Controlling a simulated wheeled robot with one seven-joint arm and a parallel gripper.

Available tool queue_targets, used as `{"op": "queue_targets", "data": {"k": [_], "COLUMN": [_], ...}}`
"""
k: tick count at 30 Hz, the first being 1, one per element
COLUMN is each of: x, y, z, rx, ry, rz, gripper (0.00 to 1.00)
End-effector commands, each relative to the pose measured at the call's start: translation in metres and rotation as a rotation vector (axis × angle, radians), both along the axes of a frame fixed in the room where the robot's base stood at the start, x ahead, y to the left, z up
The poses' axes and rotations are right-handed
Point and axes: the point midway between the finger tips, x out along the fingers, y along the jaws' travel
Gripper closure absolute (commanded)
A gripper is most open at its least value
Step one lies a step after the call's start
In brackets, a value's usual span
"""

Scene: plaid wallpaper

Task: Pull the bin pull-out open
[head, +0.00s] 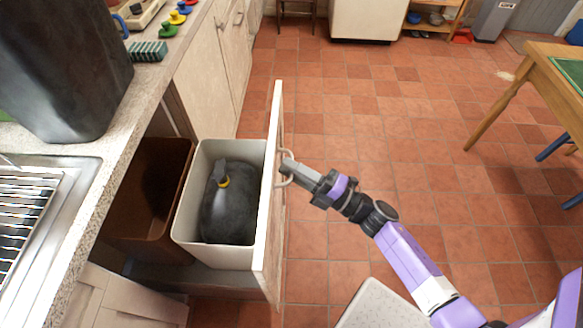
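The bin pull-out stands out from under the counter, its pale front panel (273,190) well clear of the cabinet line. I cannot make out whether the fingers are closed on the bar.
The countertop (120,165) with a sink rack (25,215) and a large dark container (65,70) is at the left. A wooden table (535,75) stands at the right. The tiled floor (370,110) between is largely clear. A pale speckled surface (375,308) is at the bottom.

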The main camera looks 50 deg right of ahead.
Motion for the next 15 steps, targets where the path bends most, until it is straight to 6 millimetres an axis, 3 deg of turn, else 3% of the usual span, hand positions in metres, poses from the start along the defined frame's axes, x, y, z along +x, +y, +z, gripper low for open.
{"op": "queue_targets", "data": {"k": [8,15], "x": [-0.007,-0.042], "y": [-0.002,-0.01], "z": [-0.002,-0.014], "rx": [0.0,0.0], "ry": [0.0,0.002], "rz": [0.0,-0.002], "gripper": [0.81,0.81]}}
